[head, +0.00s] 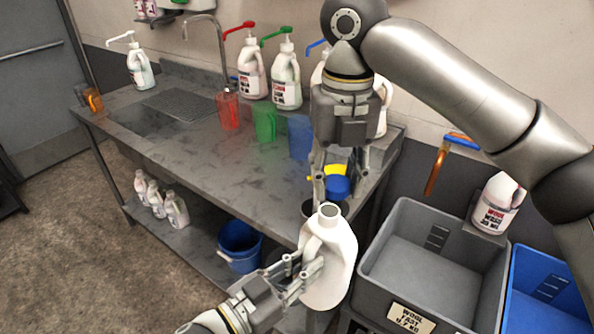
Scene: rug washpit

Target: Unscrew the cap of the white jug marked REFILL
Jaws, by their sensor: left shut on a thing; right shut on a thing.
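The white jug (340,254) is upright in front of the bench, its bare neck and open mouth showing. No REFILL marking shows on the side I see. My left gripper (308,274) is shut on the jug's handle side from the lower left. My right gripper (338,184) points down above the jug and is shut on a blue cap (337,188). The cap is just above the jug's mouth and looks apart from it.
A steel bench (185,140) holds several pump jugs and a red (228,110), a green (265,122) and a blue measuring jug (299,138). A grey crate (397,222) and a blue crate (517,300) stand right. A blue bucket (240,262) sits on the lower shelf.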

